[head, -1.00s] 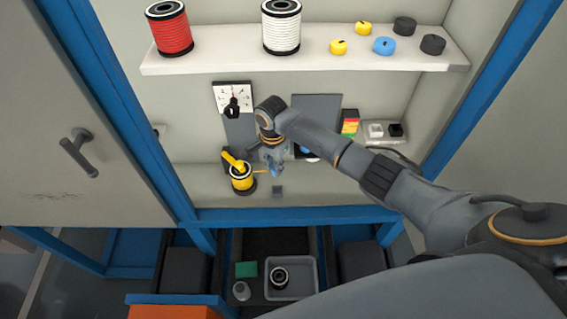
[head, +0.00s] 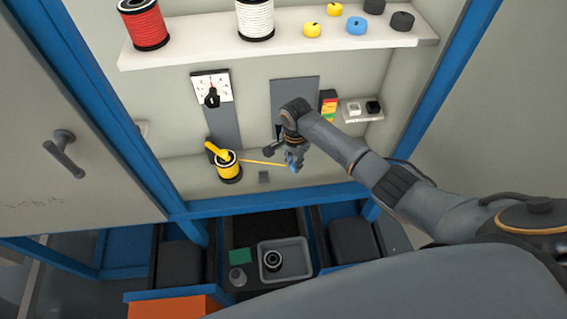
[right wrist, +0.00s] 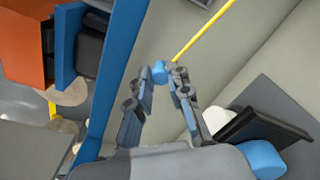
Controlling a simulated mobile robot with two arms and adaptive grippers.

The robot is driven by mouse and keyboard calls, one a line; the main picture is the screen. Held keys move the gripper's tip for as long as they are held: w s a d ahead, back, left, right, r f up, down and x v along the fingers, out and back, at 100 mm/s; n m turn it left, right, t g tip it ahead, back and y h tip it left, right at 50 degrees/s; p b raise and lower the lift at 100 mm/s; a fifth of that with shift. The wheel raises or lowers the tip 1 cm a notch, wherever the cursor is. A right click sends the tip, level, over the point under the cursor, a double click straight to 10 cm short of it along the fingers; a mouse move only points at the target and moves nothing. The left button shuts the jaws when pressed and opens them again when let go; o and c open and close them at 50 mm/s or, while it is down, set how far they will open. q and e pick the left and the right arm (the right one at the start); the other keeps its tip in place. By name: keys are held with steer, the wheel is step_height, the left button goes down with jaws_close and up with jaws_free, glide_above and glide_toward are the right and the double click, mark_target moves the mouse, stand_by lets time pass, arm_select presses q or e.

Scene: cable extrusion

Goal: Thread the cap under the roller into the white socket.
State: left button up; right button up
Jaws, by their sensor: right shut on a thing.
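My right gripper (head: 295,165) is shut on a small blue cap, low in front of the back wall. In the right wrist view the cap (right wrist: 159,71) sits between the fingertips. A yellow cable (head: 262,162) runs taut from the cap left to the yellow spool (head: 229,170). The white socket (head: 352,109) is on a small ledge up and right of the gripper, beside a black one. In the right wrist view a blue round part (right wrist: 264,160) shows beside a dark panel. I cannot tell whether it is the roller. My left gripper is out of view.
Red (head: 145,28) and white (head: 256,20) spools and several caps stand on the upper shelf (head: 280,45). A dial (head: 211,88) hangs on the wall. A grey tray (head: 301,272) is below. Blue frame posts bound the bay. My right arm crosses in front of the right side.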

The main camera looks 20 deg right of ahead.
steer(key=shift+s+d+b, duration=0.3)
steer(key=shift+s+d, duration=0.1)
steer(key=shift+d, duration=1.15)
steer(key=shift+s+d+b, duration=0.35)
steer(key=shift+d, duration=1.25)
steer(key=shift+s+d+b, duration=0.3)
steer(key=shift+s+d, duration=0.1)
steer(key=shift+d, duration=1.15)
